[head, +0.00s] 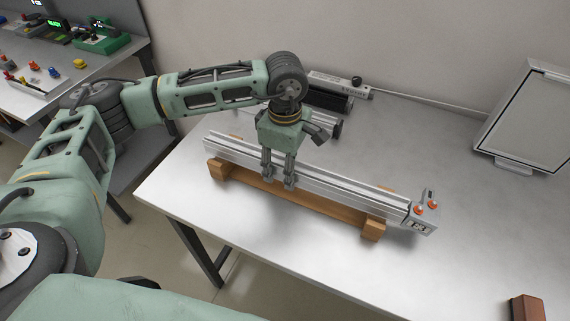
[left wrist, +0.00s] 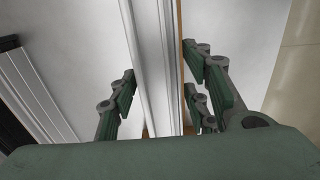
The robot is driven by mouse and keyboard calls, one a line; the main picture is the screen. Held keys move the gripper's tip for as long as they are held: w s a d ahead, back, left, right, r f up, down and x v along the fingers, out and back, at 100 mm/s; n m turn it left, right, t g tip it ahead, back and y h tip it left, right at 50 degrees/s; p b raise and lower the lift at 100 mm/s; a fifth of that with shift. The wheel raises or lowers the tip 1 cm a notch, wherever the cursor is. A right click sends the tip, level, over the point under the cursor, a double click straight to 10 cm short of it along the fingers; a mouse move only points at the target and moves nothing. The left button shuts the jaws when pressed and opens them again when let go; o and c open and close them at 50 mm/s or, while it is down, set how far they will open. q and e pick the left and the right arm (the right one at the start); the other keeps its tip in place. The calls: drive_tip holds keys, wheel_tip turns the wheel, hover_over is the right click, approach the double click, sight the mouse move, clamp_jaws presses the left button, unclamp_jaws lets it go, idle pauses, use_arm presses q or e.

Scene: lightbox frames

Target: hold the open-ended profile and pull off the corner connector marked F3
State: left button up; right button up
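A long silver aluminium profile (head: 340,192) lies across wooden blocks on the grey table. A grey corner connector (head: 424,226) with orange-red knobs sits on its right end; its small label is too small to read for certain. The profile's left end (head: 206,141) carries no connector. My left gripper (head: 278,183) points down over the profile, left of its middle. In the left wrist view its fingers (left wrist: 160,75) straddle the profile (left wrist: 155,50). A thin strip of wood shows between the profile and the right-hand fingers, so they look open. My right gripper is out of view.
Wooden supports (head: 373,230) hold the profile up. A black-and-silver device (head: 335,90) stands behind my left gripper. A framed panel (head: 522,125) leans at the back right. A brown block (head: 527,308) lies at the lower right. The table right of the connector is clear.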

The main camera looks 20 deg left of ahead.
use_arm(q)
drive_tip(key=shift+o, duration=0.4)
idle(0.4)
idle(0.4)
clamp_jaws()
idle(0.5)
